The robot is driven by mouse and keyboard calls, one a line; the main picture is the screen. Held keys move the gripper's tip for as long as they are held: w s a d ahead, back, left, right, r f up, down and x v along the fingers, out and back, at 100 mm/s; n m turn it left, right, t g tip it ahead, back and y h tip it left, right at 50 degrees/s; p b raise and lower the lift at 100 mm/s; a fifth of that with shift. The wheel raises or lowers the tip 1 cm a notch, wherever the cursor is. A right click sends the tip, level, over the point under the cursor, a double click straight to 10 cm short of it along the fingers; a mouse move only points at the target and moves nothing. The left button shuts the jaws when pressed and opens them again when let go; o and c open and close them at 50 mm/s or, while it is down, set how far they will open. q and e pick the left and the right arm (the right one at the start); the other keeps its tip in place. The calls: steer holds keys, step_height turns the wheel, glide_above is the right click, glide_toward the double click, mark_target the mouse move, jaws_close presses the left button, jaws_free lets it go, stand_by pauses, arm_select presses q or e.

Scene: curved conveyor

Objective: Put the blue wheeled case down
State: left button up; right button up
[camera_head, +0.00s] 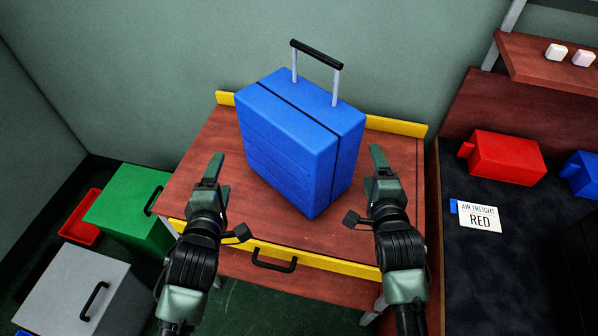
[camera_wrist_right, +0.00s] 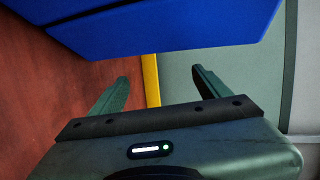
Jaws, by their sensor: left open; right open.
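The blue wheeled case (camera_head: 296,137) stands upright on a reddish-brown wooden table (camera_head: 196,186), its black-topped pull handle (camera_head: 316,54) extended. My left gripper (camera_head: 215,182) is open and empty, to the left of the case and apart from it. My right gripper (camera_head: 381,171) is open and empty, just to the right of the case. In the right wrist view the case (camera_wrist_right: 170,22) fills the top, beyond the open fingers of my right gripper (camera_wrist_right: 160,84), with nothing between them. The wheels are hidden.
Yellow edge strips (camera_head: 350,266) run along the table's front and back. Green (camera_head: 128,208) and grey (camera_head: 78,288) cases stand on the floor at left. A dark conveyor (camera_head: 481,258) at right carries a red case (camera_head: 505,158), a blue one (camera_head: 583,172) and a card reading "RED" (camera_head: 479,216).

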steer(key=shift+v, duration=1.5)
